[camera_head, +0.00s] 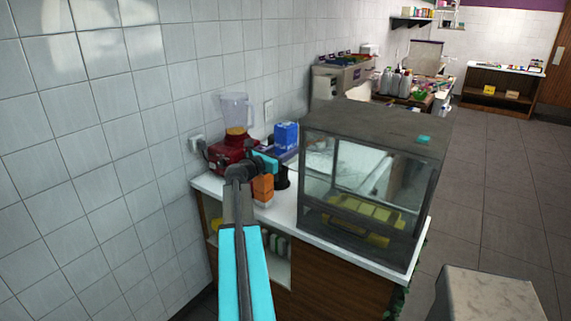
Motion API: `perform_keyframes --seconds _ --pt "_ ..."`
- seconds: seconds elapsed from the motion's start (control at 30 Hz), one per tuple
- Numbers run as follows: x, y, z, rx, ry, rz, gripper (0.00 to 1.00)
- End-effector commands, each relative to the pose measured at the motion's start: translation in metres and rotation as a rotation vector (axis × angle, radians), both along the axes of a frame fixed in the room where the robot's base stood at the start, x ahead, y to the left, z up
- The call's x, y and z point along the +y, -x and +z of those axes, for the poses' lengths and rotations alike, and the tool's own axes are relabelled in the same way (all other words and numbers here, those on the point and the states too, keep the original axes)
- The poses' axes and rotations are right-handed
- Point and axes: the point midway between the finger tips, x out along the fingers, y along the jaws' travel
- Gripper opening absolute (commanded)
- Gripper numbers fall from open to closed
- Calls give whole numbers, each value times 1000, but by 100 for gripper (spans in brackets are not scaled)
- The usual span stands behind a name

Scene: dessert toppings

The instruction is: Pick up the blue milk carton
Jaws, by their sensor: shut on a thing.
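The blue milk carton (286,134) stands out above the counter between the blender and the glass display case. It looks roughly upright, and its lower part is hidden. My arm reaches in from the bottom of the picture, and my gripper (284,156) is at the carton's lower part, shut on it. The fingertips are small and partly hidden. I cannot tell whether the carton's base touches anything.
A red blender (233,152) with a clear jug stands left, by the tiled wall. An orange and white container (262,189) is below my wrist. The glass display case (362,180) stands close on the right. A grey block (488,297) is at bottom right, with open floor beyond.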

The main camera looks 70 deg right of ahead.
Motion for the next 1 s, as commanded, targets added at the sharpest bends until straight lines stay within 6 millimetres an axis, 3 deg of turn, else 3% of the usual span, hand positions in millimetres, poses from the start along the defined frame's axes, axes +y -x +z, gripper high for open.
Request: perform_keyframes --seconds 0.2,0.4,1.0 --pt "0 0 31 0 3 0 17" --pt "0 0 49 0 2 0 17" --pt "0 0 56 0 1 0 17"
